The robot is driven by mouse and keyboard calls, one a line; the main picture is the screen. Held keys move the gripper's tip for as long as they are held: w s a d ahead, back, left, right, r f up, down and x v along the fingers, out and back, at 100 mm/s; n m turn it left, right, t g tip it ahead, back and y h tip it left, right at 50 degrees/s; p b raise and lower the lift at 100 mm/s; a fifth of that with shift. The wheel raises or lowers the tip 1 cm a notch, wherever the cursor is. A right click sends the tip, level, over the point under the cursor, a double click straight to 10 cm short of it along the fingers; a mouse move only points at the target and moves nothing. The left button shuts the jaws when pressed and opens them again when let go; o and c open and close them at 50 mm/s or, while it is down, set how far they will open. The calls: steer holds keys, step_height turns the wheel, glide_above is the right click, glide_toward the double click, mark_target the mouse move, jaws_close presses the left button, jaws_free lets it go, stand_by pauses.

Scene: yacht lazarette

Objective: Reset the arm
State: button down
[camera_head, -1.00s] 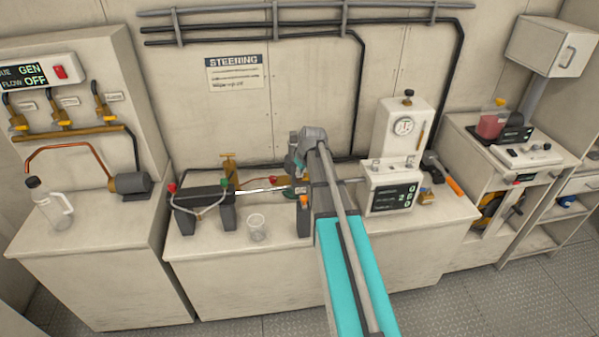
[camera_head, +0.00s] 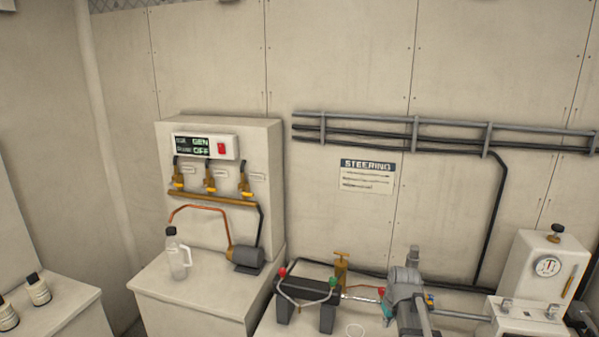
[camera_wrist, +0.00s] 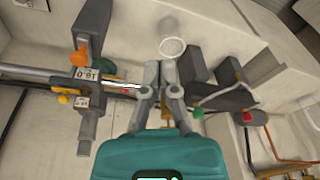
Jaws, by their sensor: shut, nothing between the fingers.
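My gripper (camera_wrist: 161,72) shows in the wrist view with its two grey fingers close together and nothing between them. It is above the bench, near a steel rod and a clear cup (camera_wrist: 172,47). I cannot tell the exact gap to either. In the head view my grey arm end (camera_head: 405,292) is at the lower right of centre, over the bench. The fingers cannot be made out there.
A steering rig with dark blocks (camera_head: 308,290) and a steel rod stands by the arm. A white gauge unit (camera_head: 540,275) is at right. A clear jug (camera_head: 178,262) and a pump (camera_head: 248,258) are on the left bench.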

steer(key=s+a+f+m+g, duration=0.1)
steer(key=s+a+g, duration=0.1)
steer(key=s+a, duration=0.6)
steer(key=s, duration=0.4)
steer(key=shift+s+a+f+h+b, duration=0.2)
steer(key=shift+s+a+h+b, duration=0.1)
steer(key=shift+a+h+b, duration=0.1)
